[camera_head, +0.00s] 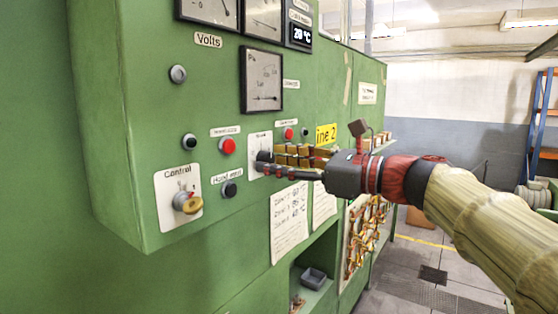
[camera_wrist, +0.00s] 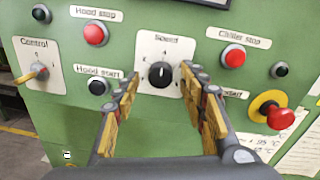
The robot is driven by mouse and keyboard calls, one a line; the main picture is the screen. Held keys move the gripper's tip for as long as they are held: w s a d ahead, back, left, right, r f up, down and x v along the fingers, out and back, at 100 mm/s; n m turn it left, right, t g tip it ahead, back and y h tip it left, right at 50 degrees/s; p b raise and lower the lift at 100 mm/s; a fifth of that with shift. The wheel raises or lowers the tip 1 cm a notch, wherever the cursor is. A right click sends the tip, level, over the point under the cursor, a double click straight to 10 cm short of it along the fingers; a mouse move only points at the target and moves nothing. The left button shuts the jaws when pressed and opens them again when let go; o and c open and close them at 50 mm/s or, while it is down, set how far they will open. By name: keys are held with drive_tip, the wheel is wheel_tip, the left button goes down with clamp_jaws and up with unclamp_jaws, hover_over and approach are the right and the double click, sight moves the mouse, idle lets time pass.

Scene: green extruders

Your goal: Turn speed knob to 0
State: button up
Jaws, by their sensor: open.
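The speed knob (camera_wrist: 160,75) is a round black knob on a white plate marked "Speed", on the front of the green cabinet. In the wrist view its pale mark points roughly upward; the small numerals around it are hard to read. My gripper (camera_wrist: 161,80) is open, with one finger on each side of the knob; I cannot tell whether either finger touches it. In the head view my gripper (camera_head: 266,163) reaches in from the right to the white speed plate (camera_head: 260,139), and the fingers mostly hide the knob.
Left of the knob are the red hood stop button (camera_wrist: 95,34), the black hood start button (camera_wrist: 98,86) and the yellow-handled control switch (camera_wrist: 36,74). To the right are a red chiller stop button (camera_wrist: 233,56) and a protruding red mushroom button (camera_wrist: 281,118). Paper sheets (camera_head: 289,222) hang below.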

drive_tip(key=shift+d, duration=0.1)
drive_tip(key=shift+c, duration=0.2)
drive_tip(key=shift+c, duration=1.2)
drive_tip(key=c, duration=0.7)
clamp_jaws()
